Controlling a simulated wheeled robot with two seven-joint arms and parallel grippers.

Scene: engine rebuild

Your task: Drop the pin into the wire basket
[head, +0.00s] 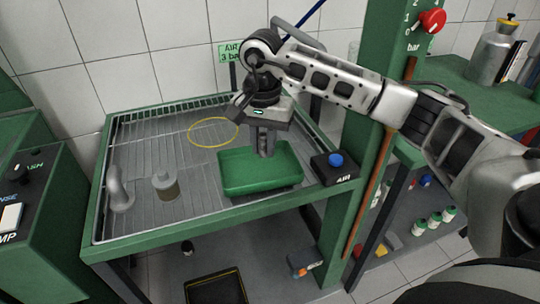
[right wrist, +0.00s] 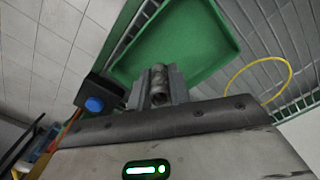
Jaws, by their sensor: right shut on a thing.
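My right gripper (head: 264,146) points down over the green tray (head: 232,188), its fingertips just above or inside the tray. In the right wrist view, the gripper (right wrist: 159,88) is shut on a small grey metal cylinder, the pin (right wrist: 158,98). In the head view the pin is hard to make out between the fingers. I see no separate wire basket; a wire grating (head: 140,150) fills the green-framed bench top. A thin yellow ring (head: 213,132) lies on it, left of my gripper. My left gripper is not in view.
A short metal cylinder (head: 165,187) and a grey curved part (head: 119,190) stand on the grating at left. A black box with a blue button (head: 335,162) sits right of the tray. A green post (head: 366,130) rises at right. The back-left grating is clear.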

